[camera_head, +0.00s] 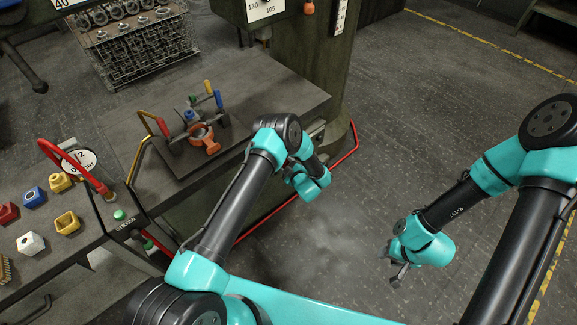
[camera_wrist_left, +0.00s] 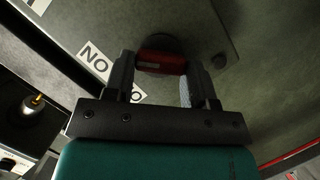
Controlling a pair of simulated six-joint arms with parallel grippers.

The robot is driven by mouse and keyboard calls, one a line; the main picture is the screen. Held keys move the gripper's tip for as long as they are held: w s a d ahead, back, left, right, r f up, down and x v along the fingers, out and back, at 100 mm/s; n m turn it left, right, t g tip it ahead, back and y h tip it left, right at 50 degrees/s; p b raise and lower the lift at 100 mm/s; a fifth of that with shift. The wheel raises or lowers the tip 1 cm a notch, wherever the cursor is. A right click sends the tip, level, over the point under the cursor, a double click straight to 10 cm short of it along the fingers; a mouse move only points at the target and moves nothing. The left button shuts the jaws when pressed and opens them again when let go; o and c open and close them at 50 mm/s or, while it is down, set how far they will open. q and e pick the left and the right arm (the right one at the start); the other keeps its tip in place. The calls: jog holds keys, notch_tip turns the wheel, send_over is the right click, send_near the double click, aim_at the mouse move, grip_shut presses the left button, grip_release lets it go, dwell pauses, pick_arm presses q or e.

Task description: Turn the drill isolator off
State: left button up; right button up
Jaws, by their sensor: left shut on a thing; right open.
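The isolator's red handle (camera_wrist_left: 162,63) shows in the left wrist view, on a dark round base set in a grey panel (camera_wrist_left: 215,30). It lies crosswise between the fingers of my left gripper (camera_wrist_left: 158,72), which is shut on it. A white label reading "NO" (camera_wrist_left: 94,59) is beside it; a second label (camera_wrist_left: 137,95) is partly hidden by the gripper. In the head view my left gripper (camera_head: 288,178) is beside the bench's right side, and the isolator is hidden. My right gripper (camera_head: 393,268) is open and empty above the floor.
The bench (camera_head: 250,85) carries an orange clamp fixture (camera_head: 203,136) with coloured handles. Coloured blocks, including a blue one (camera_head: 34,197), lie at left. A wire basket of castings (camera_head: 130,40) stands behind. A red rail (camera_head: 352,140) curves near the column. Floor at right is clear.

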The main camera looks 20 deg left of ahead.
pick_arm(q)
jog(key=n+t, duration=0.1)
jog(key=n, duration=0.1)
jog(key=n+t, duration=0.1)
jog(key=n, duration=0.2)
jog(key=n+t, duration=0.2)
jog(key=n, duration=0.1)
jog(key=shift+s+a+f, duration=0.1)
jog(key=shift+s+f, duration=0.1)
jog(key=shift+f, duration=0.2)
dwell(0.4)
jog(key=o, duration=0.9)
jog(key=shift+o, duration=0.2)
jog(key=v, duration=1.7)
jog(key=shift+d+f, duration=0.2)
jog(key=shift+f, duration=0.05)
